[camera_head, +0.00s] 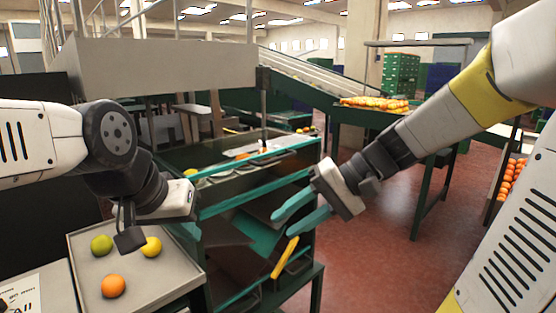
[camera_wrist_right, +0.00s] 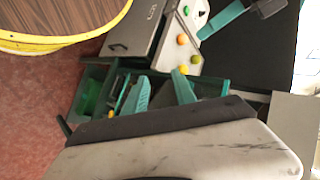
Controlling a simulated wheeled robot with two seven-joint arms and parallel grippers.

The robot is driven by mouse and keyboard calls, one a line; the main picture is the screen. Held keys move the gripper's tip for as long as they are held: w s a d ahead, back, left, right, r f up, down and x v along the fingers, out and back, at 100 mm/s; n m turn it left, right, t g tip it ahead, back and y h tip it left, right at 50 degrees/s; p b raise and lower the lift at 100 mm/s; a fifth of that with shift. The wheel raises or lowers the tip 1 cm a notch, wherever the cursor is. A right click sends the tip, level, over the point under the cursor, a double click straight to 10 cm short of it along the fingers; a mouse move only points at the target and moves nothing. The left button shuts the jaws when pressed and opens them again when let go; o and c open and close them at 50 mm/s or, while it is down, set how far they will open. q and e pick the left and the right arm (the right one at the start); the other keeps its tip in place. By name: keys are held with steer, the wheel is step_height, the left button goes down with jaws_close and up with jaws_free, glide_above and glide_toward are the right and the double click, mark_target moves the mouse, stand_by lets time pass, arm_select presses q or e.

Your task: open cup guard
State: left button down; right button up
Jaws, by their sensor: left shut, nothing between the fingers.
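The cup guard is not clearly identifiable; it may be among the teal-edged panels (camera_head: 258,176) on the front of the sorting machine. A yellow bar (camera_head: 285,257), perhaps a handle, slants just below my right gripper (camera_head: 281,224). The right gripper's two teal fingers are spread apart, with nothing visibly held; they also show in the right wrist view (camera_wrist_right: 160,76). They reach toward the machine's front, and contact cannot be told. My left gripper (camera_head: 190,231) is shut and empty beside the tray, its fingers partly hidden by its own wrist; its teal fingers show in the right wrist view (camera_wrist_right: 221,20).
A grey tray (camera_head: 185,283) at lower left holds a green fruit (camera_head: 102,244), a yellow fruit (camera_head: 151,247) and an orange (camera_head: 113,286). A conveyor with oranges (camera_head: 375,103) stands behind. Open red floor (camera_head: 385,260) lies right of the machine.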

steer(key=w+r+m+t+y, duration=0.15)
steer(key=w+y, duration=0.25)
steer(key=w, duration=0.4)
steer(key=m+t+y, duration=0.3)
steer(key=t+y, duration=0.1)
steer(key=t, duration=0.2)
glide_toward(283, 158)
steer(key=f+x, duration=0.1)
steer(key=x, duration=0.7)
steer(key=r+x, duration=0.1)
steer(key=x, duration=0.1)
steer(key=shift+w+a, duration=0.2)
steer(key=shift+a, duration=0.05)
jaws_close()
